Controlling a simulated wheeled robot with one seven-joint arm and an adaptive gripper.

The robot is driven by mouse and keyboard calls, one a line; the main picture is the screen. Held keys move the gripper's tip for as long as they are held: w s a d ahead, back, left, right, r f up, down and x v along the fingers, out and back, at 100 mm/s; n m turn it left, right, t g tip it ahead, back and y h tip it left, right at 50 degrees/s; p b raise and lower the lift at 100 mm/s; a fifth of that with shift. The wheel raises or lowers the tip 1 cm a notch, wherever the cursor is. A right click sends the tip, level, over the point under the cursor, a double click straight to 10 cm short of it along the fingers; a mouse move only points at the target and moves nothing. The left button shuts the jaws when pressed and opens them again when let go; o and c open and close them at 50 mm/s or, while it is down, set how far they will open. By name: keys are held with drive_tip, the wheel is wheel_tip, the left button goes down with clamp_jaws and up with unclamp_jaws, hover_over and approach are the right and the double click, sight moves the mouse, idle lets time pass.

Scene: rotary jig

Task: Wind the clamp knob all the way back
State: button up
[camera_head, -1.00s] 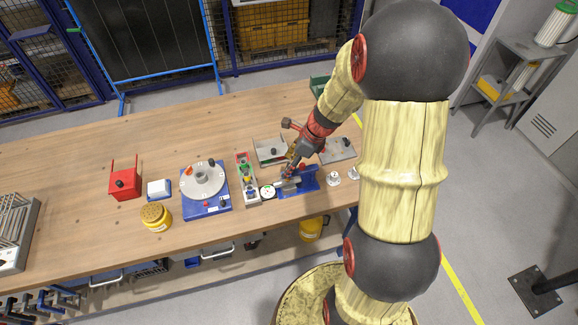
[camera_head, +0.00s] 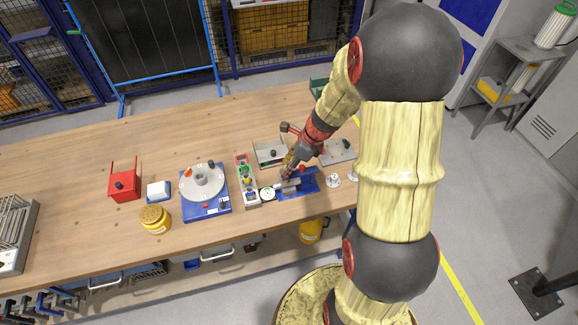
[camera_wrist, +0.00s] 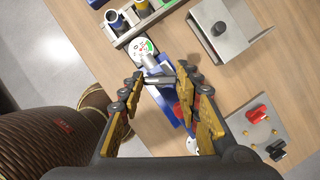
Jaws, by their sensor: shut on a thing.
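The clamp is a blue fixture (camera_head: 308,186) near the front edge of the bench, with a grey part on top. In the wrist view its blue body (camera_wrist: 166,97) lies below and between my fingers. My gripper (camera_wrist: 160,78) is over the fixture, its fingertips closed from both sides on a small grey bar-like piece that appears to be the clamp knob (camera_wrist: 159,79). The fingers partly hide the knob. In the head view my gripper (camera_head: 289,174) reaches down to the fixture from the upper right. A round white dial with green and red marks (camera_wrist: 143,51) is just beyond the knob.
A grey tray of coloured parts (camera_head: 247,184) and a blue-based turntable (camera_head: 206,209) stand left of the clamp. A grey plate with a black knob (camera_wrist: 219,29) is behind it. Small pale round pieces (camera_head: 333,180) stand to its right.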

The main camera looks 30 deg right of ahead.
drive_tip(key=shift+c, duration=1.3)
